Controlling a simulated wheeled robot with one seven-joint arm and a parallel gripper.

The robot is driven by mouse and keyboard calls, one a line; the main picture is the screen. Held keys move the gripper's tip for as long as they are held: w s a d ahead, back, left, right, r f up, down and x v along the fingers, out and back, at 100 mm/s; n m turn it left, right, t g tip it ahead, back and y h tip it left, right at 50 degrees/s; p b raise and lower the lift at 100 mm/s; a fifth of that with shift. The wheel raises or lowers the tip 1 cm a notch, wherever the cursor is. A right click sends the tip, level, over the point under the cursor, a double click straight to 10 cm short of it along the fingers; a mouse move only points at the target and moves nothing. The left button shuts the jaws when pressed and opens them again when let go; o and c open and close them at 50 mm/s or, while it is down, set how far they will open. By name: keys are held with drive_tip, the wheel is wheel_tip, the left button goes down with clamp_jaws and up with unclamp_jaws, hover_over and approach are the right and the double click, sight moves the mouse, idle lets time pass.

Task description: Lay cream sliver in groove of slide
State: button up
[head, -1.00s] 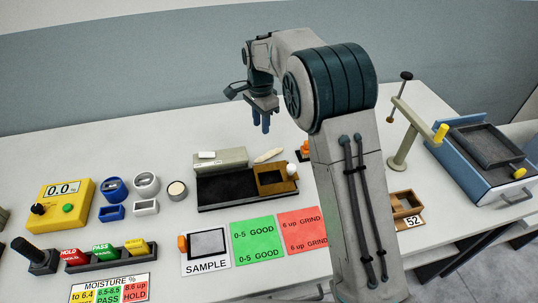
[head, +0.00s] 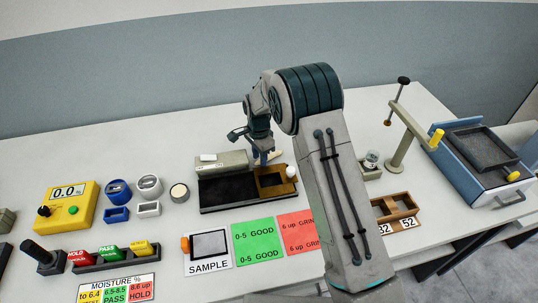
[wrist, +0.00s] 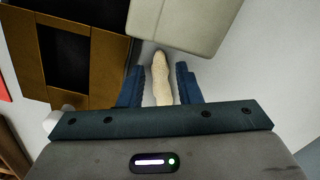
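The cream sliver (head: 278,155) lies on the table just behind the slide; part of it is hidden by my gripper in the head view. In the wrist view the sliver (wrist: 160,78) runs lengthwise between my two blue fingers, with a gap on each side. My gripper (wrist: 159,86) is open around it, pointing down; in the head view my gripper (head: 263,158) is behind the slide. The brown slide (head: 270,191) with a dark opening sits at the right end of a black base. It also shows at upper left in the wrist view (wrist: 88,70).
A grey block (head: 236,160) with a small white piece on top stands close to the sliver, behind the black base (head: 228,189). A white knob (head: 291,171) is at the slide's right. A wooden holder (head: 390,210) and a small jar (head: 371,159) stand further right.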

drive_tip(key=shift+f, duration=0.35)
clamp_jaws()
